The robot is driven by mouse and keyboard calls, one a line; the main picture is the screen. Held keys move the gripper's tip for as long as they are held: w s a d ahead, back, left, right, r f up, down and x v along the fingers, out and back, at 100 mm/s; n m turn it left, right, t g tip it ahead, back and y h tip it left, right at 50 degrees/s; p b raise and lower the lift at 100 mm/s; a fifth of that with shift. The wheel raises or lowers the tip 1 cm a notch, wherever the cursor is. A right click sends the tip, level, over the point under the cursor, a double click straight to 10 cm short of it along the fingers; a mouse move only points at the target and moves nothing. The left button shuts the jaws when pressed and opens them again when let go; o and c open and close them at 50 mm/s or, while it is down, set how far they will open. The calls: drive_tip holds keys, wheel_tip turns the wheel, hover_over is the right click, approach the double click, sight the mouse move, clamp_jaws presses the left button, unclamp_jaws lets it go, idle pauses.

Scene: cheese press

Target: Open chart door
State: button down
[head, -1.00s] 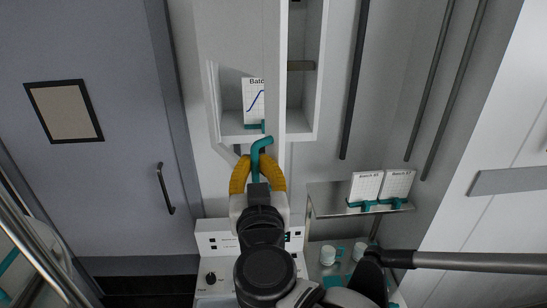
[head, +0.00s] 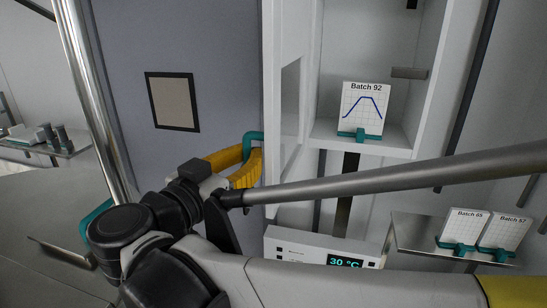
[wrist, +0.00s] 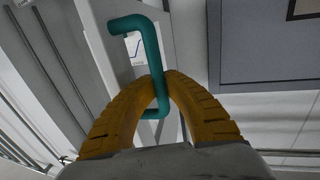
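The white chart door (head: 289,40) stands swung open to the left of its cabinet (head: 427,80) in the head view. Its teal handle (head: 254,136) sticks out on the door's left side. My gripper (head: 250,160) has its yellow fingers at this handle. In the wrist view the fingers (wrist: 163,82) close around the upright bar of the teal handle (wrist: 155,50). Inside the open cabinet, a "Batch 92" chart card (head: 362,108) stands in a teal holder on the shelf.
A grey door with a dark-framed panel (head: 172,102) is behind my gripper on the left. A control box (head: 320,250) reading 30 °C sits below the cabinet. A metal shelf (head: 411,232) at right holds two more chart cards (head: 463,228). A vertical steel pole (head: 92,90) stands at left.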

drive_tip(key=shift+w+a+f, duration=0.1)
drive_tip(key=shift+w+a, duration=0.2)
drive_tip(key=shift+a, duration=0.35)
drive_tip(key=c, duration=1.8)
unclamp_jaws()
drive_tip(key=o, duration=0.4)
drive_tip(key=shift+s+a, duration=0.15)
drive_tip(key=shift+s, duration=0.05)
drive_tip(key=v, duration=1.2)
drive_tip(key=shift+s, duration=0.1)
